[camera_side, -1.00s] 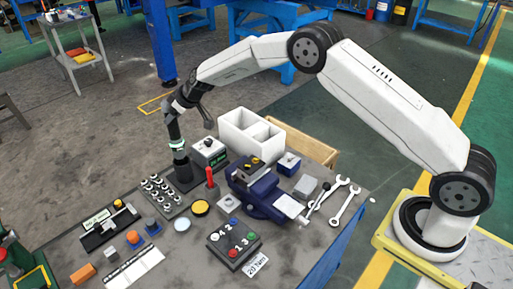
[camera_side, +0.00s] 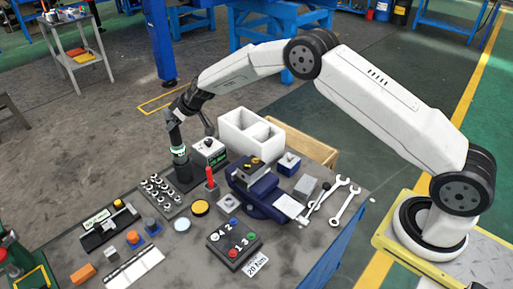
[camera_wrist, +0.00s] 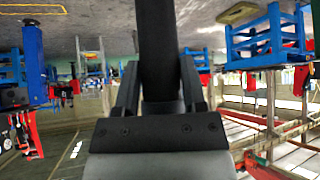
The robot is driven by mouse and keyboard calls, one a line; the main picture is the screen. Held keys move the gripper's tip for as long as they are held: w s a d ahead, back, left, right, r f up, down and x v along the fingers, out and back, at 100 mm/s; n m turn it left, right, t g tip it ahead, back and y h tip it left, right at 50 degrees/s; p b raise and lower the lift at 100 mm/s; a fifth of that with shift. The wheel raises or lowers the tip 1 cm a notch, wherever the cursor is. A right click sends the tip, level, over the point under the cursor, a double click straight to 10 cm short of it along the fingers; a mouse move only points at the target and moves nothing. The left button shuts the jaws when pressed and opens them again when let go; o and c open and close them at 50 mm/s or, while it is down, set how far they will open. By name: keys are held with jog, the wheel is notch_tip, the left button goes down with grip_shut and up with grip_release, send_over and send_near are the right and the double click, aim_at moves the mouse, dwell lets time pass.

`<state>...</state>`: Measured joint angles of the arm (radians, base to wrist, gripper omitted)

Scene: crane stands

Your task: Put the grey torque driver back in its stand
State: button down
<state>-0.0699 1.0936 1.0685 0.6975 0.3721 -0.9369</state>
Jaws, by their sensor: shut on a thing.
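The grey torque driver (camera_side: 174,132) is a long dark cylinder with a pale green band near its lower part. My gripper (camera_side: 174,110) is shut on its upper end. The driver hangs down nearly upright, leaning slightly. Its lower end is at the dark stand (camera_side: 187,181) on the bench; whether it sits inside or just over the stand I cannot tell. In the wrist view the dark driver (camera_wrist: 157,40) runs up between the two jaws of my gripper (camera_wrist: 160,88); its lower end and the stand do not show there.
A grey box with a green display (camera_side: 209,153) stands close right of the stand, and a red-handled tool (camera_side: 210,178) is in front. A tray of sockets (camera_side: 160,190) lies to the left. A white bin (camera_side: 250,132) and blue vise (camera_side: 258,193) are further right.

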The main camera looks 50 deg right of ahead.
aim_at(178, 128)
jog(key=shift+w+f, duration=0.15)
jog(key=shift+f, duration=1.2)
jog(key=shift+c, duration=0.6)
grip_release()
jog(key=shift+o, duration=0.2)
jog(key=shift+s+f, duration=0.2)
jog(key=shift+f, duration=0.15)
jog(key=shift+r, duration=0.2)
jog(key=shift+s+d+r, duration=0.25)
jog(key=shift+s+r, duration=0.1)
jog(key=shift+r, duration=0.2)
jog(key=shift+v, duration=1.75)
jog(key=shift+s, duration=0.1)
jog(key=v, duration=0.7)
jog(key=shift+s+r, duration=0.25)
